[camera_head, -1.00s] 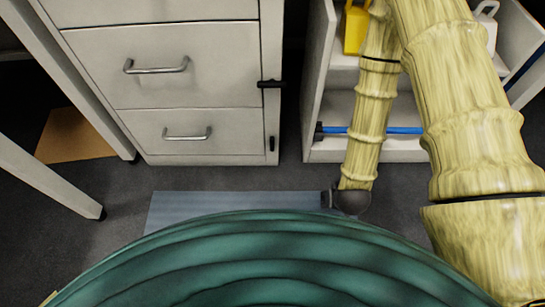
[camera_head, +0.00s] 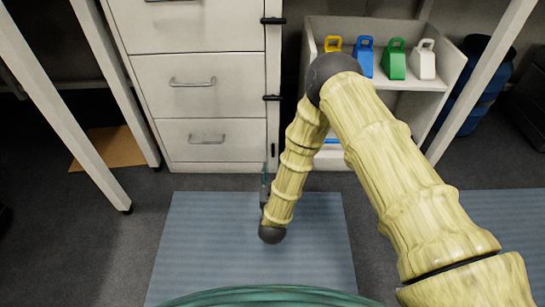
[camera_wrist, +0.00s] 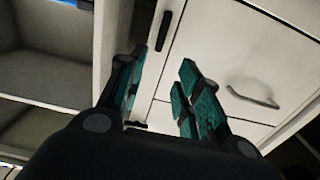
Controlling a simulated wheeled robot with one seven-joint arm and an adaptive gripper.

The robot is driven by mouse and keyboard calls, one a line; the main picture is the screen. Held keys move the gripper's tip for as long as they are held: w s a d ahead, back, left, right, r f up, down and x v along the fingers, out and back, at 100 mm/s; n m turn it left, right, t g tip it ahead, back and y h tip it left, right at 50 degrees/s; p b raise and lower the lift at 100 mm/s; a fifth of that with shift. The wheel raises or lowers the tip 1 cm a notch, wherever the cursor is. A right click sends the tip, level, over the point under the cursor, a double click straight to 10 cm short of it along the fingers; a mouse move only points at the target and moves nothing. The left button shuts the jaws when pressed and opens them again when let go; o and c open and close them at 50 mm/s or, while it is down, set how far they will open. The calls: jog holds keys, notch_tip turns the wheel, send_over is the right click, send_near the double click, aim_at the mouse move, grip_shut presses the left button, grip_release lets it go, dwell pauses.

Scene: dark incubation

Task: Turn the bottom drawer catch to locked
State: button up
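The bottom drawer (camera_head: 212,135) of the white cabinet is closed. Its small black catch (camera_head: 273,152) stands upright on the right edge; it also shows upright near the top of the wrist view (camera_wrist: 165,30). My gripper (camera_head: 265,180) is low in front of the cabinet's lower right corner, largely hidden by my arm in the head view. In the wrist view its teal-padded fingers (camera_wrist: 163,80) are apart with nothing between them. The catch lies beyond the fingertips, not touched as far as I can see.
Two higher catches, the middle one (camera_head: 271,97) and the upper one (camera_head: 273,20), lie horizontal. An open shelf (camera_head: 400,103) with coloured containers stands right of the cabinet. A table leg (camera_head: 118,90) is at left. A blue mat (camera_head: 200,250) covers the clear floor in front.

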aim_at(273, 147)
jog(key=w+b, duration=0.2)
jog(key=w, duration=0.2)
jog(key=w+b, duration=0.3)
jog(key=w, duration=0.2)
jog(key=shift+w+d+f, duration=0.15)
jog(key=shift+d+f, duration=0.05)
jog(key=shift+w+r, duration=0.15)
jog(key=shift+w, duration=0.45)
grip_shut()
